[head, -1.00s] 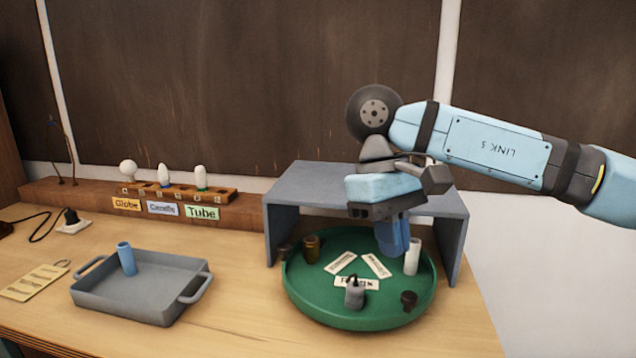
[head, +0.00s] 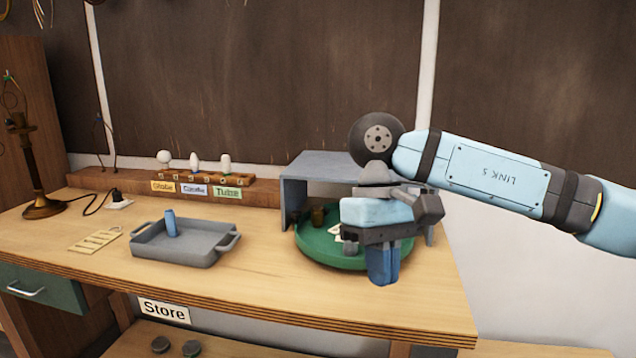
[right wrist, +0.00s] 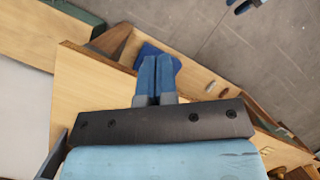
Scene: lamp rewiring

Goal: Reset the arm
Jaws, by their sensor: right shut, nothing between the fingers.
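My right gripper (head: 382,280) is raised in front of the green round tray (head: 318,247) and hides much of it in the head view. Its two blue fingers are together with nothing between them, and they also show shut in the right wrist view (right wrist: 156,62). The right arm comes in from the right edge. My left gripper is not in view.
A grey shelf (head: 318,165) stands over the green tray. A grey pan (head: 190,250) holds a blue cylinder (head: 170,223). A bulb rack (head: 200,177) stands behind, with a brass lamp stand (head: 33,170) at left. Bare tabletop (head: 300,290) lies in front.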

